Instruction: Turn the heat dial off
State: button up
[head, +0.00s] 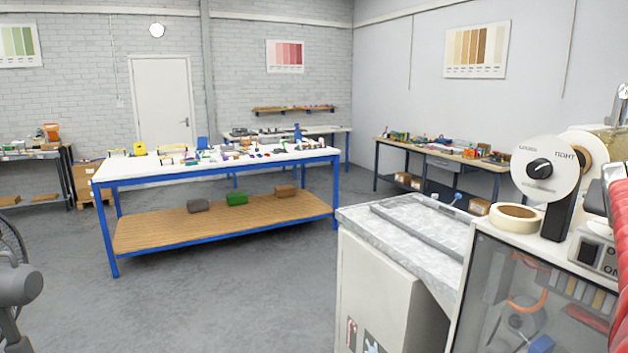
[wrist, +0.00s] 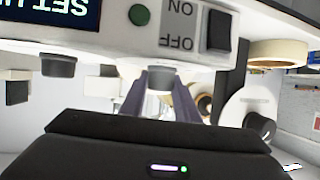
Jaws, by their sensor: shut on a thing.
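In the wrist view, which shows the panel upside down, my gripper (wrist: 162,105) is shut on a small grey dial (wrist: 160,79) on the underside of the pictured white panel (wrist: 105,42). A finger stands on each side of it. Its label and pointer are hidden, so I cannot tell its setting or confirm that it is the heat dial. A second grey dial (wrist: 58,66) is to its left, apart from my gripper. In the head view my gripper is not visible.
A black rocker switch (wrist: 218,32) marked ON and OFF and a green button (wrist: 139,15) are close by. A tape roll (head: 515,217) and a white disc with a black knob (head: 540,168) stand on the machine. A metal-topped cabinet (head: 400,270) is left of it.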

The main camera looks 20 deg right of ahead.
dwell(0.7)
jog(key=o, duration=1)
jog(key=shift+o, duration=0.2)
jog(key=shift+r, duration=4.9)
